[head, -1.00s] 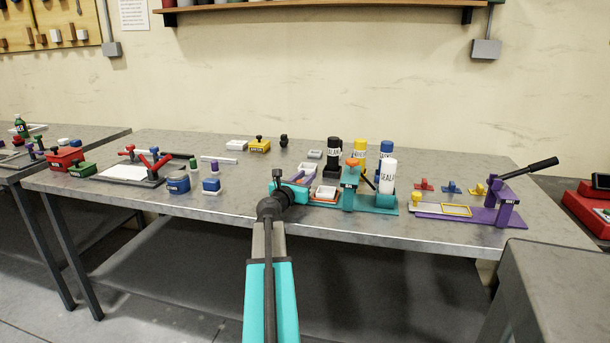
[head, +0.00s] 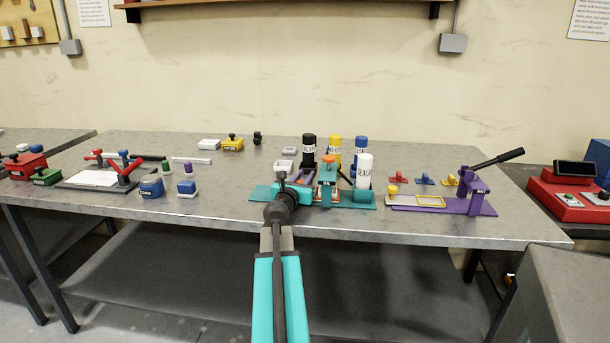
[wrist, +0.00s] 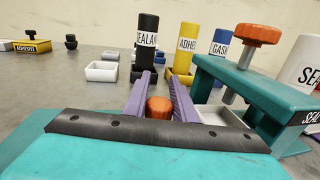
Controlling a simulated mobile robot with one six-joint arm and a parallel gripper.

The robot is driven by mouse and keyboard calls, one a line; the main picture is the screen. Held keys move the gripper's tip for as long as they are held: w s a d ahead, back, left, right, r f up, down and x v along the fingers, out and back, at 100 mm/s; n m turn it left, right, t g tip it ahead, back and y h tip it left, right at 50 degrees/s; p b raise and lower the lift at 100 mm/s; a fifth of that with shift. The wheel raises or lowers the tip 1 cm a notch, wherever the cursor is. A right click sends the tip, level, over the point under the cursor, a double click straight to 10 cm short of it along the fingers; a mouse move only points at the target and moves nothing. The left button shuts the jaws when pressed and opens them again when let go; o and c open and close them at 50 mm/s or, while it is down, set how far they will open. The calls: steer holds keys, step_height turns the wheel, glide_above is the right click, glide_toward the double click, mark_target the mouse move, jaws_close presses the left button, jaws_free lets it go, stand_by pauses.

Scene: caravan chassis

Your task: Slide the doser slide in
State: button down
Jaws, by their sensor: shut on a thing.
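The doser is a teal stand (head: 327,190) on a teal base, with a bridge and an orange top knob; its bridge also shows in the wrist view (wrist: 222,72). My gripper (head: 292,178) is just left of the bridge. In the wrist view its purple fingers (wrist: 158,98) are shut on the small orange knob (wrist: 159,105), which seems to be the doser slide's handle. A pale tray (wrist: 219,116) shows partly under the bridge. The rest of the slide is hidden by my gripper.
Black (head: 308,150), yellow (head: 334,147), blue (head: 361,150) and white (head: 364,172) bottles stand behind and beside the doser. A purple lever press (head: 470,195) is to the right. Blue pots and a tray frame are to the left.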

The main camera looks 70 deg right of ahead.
steer(key=shift+s+d+r, duration=0.1)
steer(key=shift+s+d, duration=0.05)
steer(key=shift+s, duration=0.1)
steer(key=c, duration=1.5)
jaws_free()
steer(key=shift+s, duration=0.1)
steer(key=shift+o, duration=0.2)
steer(key=shift+w, duration=0.25)
